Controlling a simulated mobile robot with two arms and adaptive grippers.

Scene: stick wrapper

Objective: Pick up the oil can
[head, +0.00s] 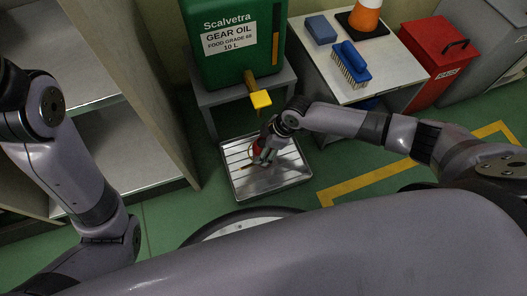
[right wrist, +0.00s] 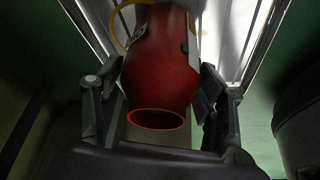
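The oil can (right wrist: 160,65) is red with a round open mouth facing the right wrist camera. In the head view the red can (head: 256,149) is at the metal drip tray, largely hidden by my right gripper (head: 264,157). In the right wrist view the fingers of my right gripper (right wrist: 160,100) stand on both sides of the can, very close to it. I cannot tell whether both fingers press on it, or whether the can is clear of the tray. My left arm shows at the left of the head view, but its gripper is out of sight.
The drip tray (head: 290,178) lies on the green floor below a green gear oil drum (head: 222,62) with a yellow tap (head: 260,99). A white table (head: 380,76) holds a blue brush (head: 352,62). A red bin (head: 436,60) stands right, shelves (head: 135,150) left.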

